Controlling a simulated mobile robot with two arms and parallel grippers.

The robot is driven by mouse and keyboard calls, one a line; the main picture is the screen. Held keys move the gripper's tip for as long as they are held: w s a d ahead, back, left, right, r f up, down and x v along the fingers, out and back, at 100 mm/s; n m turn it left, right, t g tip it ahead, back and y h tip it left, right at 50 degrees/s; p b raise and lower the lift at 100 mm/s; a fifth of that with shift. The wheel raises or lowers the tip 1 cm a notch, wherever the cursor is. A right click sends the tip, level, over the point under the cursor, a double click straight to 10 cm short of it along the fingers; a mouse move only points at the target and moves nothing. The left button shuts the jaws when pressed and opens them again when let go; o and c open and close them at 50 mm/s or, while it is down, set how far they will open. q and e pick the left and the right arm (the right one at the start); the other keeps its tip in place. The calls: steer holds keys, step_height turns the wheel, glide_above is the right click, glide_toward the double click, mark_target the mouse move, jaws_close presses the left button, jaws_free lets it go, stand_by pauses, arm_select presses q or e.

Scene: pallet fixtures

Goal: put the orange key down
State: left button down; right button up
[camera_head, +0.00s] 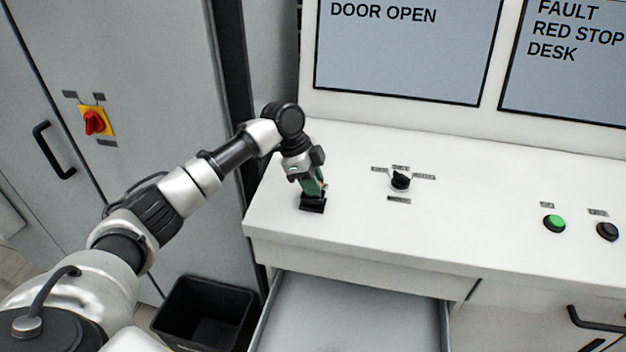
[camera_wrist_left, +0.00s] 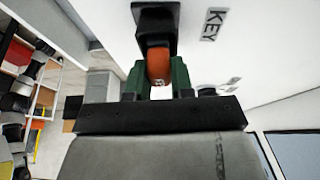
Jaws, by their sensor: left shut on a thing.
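The orange key (camera_wrist_left: 158,66) is between the green fingers of my left gripper (camera_wrist_left: 158,82) in the left wrist view. The key's far end meets a black holder (camera_wrist_left: 156,22) on the white desk, beside a label reading KEY. I cannot tell whether the key is seated in the holder or only touching it. In the head view my left gripper (camera_head: 315,186) points down at the black holder (camera_head: 313,204) near the desk's left end. The key is mostly hidden there by the fingers. My right gripper is in neither view.
The white desk (camera_head: 350,225) has a black selector knob (camera_head: 400,180), a green button (camera_head: 554,223) and a black button (camera_head: 607,231). An open drawer (camera_head: 345,315) and a black bin (camera_head: 205,315) are below. Screens stand behind; a grey cabinet (camera_head: 150,60) is at left.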

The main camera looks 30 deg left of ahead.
arm_select(q)
steer(key=c, duration=1)
jaws_free()
steer(key=shift+f, duration=0.1)
steer(key=shift+r, duration=0.2)
steer(key=b+v, duration=0.3)
steer(key=v, duration=0.9)
steer(key=shift+a+f, duration=0.1)
steer(key=shift+s+f, duration=0.1)
